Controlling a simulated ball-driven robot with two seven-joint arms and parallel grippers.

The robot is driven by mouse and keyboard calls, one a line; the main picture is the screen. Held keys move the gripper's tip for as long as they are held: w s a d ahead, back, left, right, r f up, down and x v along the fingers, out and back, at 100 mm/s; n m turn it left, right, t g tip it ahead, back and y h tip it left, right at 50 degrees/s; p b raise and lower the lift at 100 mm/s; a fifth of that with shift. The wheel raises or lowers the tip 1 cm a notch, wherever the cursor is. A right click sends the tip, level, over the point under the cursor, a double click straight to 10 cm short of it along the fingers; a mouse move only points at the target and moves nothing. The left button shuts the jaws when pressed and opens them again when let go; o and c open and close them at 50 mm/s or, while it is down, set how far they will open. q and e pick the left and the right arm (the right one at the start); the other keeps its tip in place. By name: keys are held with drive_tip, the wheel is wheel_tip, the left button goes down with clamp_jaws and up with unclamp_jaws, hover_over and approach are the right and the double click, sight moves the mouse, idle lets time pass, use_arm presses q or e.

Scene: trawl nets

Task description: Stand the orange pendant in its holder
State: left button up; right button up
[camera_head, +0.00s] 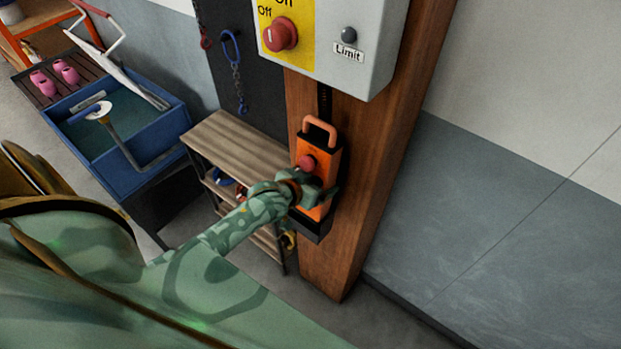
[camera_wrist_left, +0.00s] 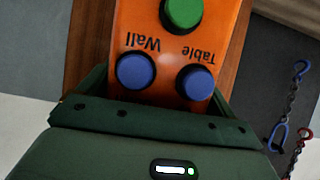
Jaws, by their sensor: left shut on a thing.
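The orange pendant (camera_head: 322,150) is upright against the wooden post, with a red button and a loop handle on top. In the left wrist view the pendant (camera_wrist_left: 215,55) shows a green button, two blue buttons and the upside-down words "Wall" and "Table". My left gripper (camera_head: 315,195) is shut on the pendant, one finger on each side of it. The black holder (camera_head: 316,229) is on the post at the pendant's lower end. The lower end looks to be in or just at the holder; my gripper partly hides this. My right gripper is not in view.
A grey control box (camera_head: 375,50) with a red knob is on the wooden post (camera_head: 385,150) above the pendant. A wooden shelf (camera_head: 235,145) stands close to the left. A blue tub (camera_head: 165,125) is farther left.

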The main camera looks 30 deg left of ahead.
use_arm(q)
drive_tip(key=shift+s+f+b, duration=0.15)
drive_tip(key=shift+f+b, duration=0.6)
drive_tip(key=shift+f, duration=0.55)
drive_tip(key=shift+s+f+b, duration=0.15)
drive_tip(key=shift+f+b, duration=0.6)
drive_tip(key=shift+f, duration=0.55)
drive_tip(key=o, duration=1.2)
drive_tip(key=shift+f, duration=0.1)
drive_tip(key=shift+o, duration=0.2)
drive_tip(key=shift+s, duration=0.1)
drive_tip(key=shift+s+r, duration=0.3)
drive_tip(key=p+v, duration=0.2)
drive_tip(key=v, duration=1.3)
drive_tip(key=shift+s+a, duration=0.15)
drive_tip(key=shift+s, duration=0.05)
drive_tip(key=shift+r, duration=0.1)
